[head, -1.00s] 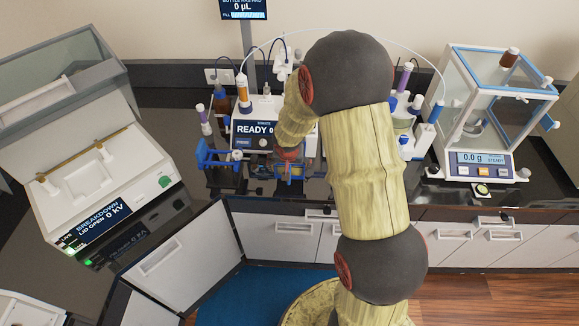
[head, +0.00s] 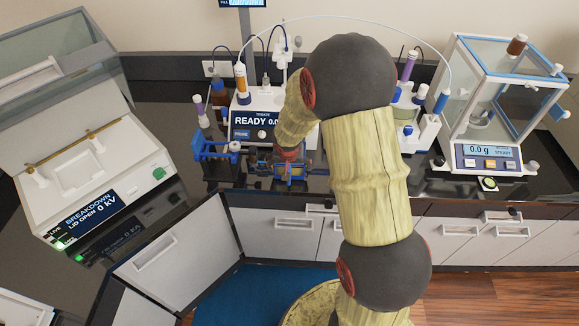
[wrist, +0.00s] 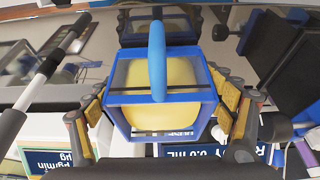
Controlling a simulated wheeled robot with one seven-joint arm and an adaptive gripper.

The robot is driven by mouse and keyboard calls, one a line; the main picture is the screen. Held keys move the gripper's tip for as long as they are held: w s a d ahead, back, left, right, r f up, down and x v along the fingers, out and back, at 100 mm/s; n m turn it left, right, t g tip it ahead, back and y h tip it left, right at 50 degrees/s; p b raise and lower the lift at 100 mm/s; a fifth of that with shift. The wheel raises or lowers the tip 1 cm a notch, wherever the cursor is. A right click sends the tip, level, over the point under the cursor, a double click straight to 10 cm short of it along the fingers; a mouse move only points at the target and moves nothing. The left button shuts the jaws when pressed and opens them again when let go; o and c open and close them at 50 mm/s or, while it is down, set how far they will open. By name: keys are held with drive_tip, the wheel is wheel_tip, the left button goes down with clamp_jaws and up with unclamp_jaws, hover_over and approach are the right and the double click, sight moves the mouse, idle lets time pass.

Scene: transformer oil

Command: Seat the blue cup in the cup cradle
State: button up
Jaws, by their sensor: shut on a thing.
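The blue cup (wrist: 118,99) fills the middle of the wrist view. It is a clear box with a blue frame, a blue handle over the top and yellow liquid inside. My gripper (wrist: 160,112) is shut on it, with a yellow-padded finger at each side. In the head view my gripper (head: 287,158) is at the front of the titrator, and the blue cup (head: 291,170) shows small and partly hidden below it. I cannot make out the cup cradle for certain. The open breakdown tester (head: 125,150) at left has a pale recess with a brown bar across it.
A blue stand (head: 215,151) is just left of my gripper. The titrator (head: 268,103) with bottles is behind it. A glass-sided balance (head: 490,155) stands at right. Dark bench top is clear between tester and stand. The tester's lid (head: 45,70) is raised.

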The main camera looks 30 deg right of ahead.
drive_tip(key=shift+w+f, duration=0.1)
drive_tip(key=o, duration=1.6)
drive_tip(key=shift+o, duration=1.2)
drive_tip(key=shift+o, duration=0.4)
drive_tip(key=shift+f, duration=0.15)
drive_tip(key=v, duration=1.2)
